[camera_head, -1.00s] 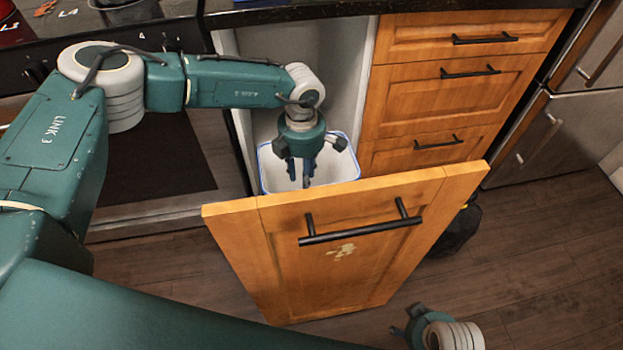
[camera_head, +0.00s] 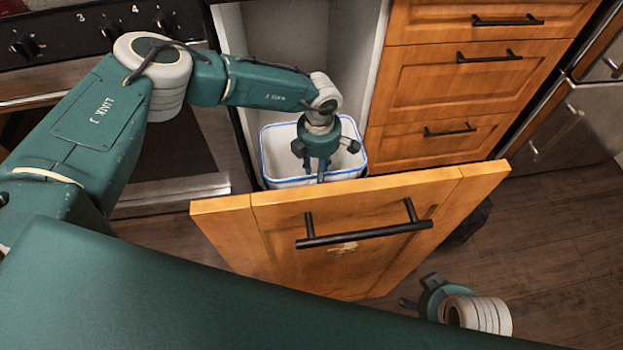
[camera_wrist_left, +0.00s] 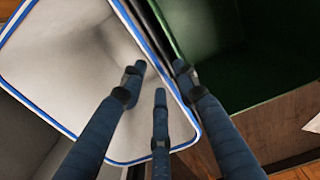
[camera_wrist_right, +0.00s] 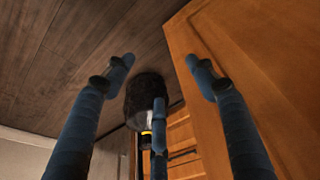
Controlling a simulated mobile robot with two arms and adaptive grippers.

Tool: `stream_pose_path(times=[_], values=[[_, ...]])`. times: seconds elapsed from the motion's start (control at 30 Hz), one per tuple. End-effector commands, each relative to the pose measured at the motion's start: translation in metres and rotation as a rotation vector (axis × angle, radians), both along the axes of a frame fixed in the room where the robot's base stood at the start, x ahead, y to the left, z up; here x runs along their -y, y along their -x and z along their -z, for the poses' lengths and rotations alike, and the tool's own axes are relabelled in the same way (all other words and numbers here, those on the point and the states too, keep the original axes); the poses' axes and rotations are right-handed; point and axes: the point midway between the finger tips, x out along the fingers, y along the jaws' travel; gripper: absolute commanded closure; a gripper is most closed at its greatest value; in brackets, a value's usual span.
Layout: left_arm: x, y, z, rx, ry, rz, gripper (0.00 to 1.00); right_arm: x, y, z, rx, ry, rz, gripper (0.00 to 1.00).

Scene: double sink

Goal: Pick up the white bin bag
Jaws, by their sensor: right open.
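The white bin bag (camera_head: 278,142) lines an open bin with a blue-edged rim, inside the pulled-out cabinet drawer. It also shows in the left wrist view (camera_wrist_left: 62,62), filling the left side. My left gripper (camera_head: 314,172) points down at the front right part of this rim. In the left wrist view its fingers (camera_wrist_left: 160,80) are partly apart over the rim, one on the inner side and one on the outer. Whether they pinch the bag is not clear. My right gripper (camera_head: 418,290) is open and empty, low in front of the drawer; it shows in its wrist view (camera_wrist_right: 159,80).
The wooden drawer front (camera_head: 340,205) with its black handle stands between me and the bin. Closed drawers (camera_head: 470,85) are to the right, an oven (camera_head: 170,150) to the left. A black rounded object (camera_wrist_right: 146,98) is on the floor beside the drawer front.

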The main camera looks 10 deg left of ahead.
Motion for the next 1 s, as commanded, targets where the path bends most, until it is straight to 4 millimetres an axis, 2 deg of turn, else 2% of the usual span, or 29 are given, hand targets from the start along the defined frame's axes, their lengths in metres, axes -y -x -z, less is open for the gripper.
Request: stream_pose_path(times=[0.1, 0.37, 0.5, 0.53, 1.0], values=[[-0.0004, -0.0002, 0.0128, 0.001, -0.001, 0.000, 0.70, 0.0006, 0.0013, -0.0087, 0.005, 0.000, 0.000, 0.44], [-0.0005, -0.0006, 0.0141, 0.001, 0.001, 0.000, 0.70, 0.0007, 0.0019, -0.0118, 0.005, 0.000, 0.001, 0.44], [-0.0005, -0.0006, 0.0139, 0.001, 0.001, 0.000, 0.98, 0.0007, 0.0018, -0.0116, 0.005, 0.001, 0.001, 0.44], [-0.0006, -0.0005, 0.0139, 0.001, 0.001, 0.000, 1.00, 0.0008, 0.0017, -0.0117, 0.005, 0.001, 0.001, 0.44], [-0.0002, 0.0002, 0.0137, -0.001, 0.000, -0.001, 1.00, 0.0008, 0.0017, -0.0118, 0.006, 0.001, 0.001, 0.44]])
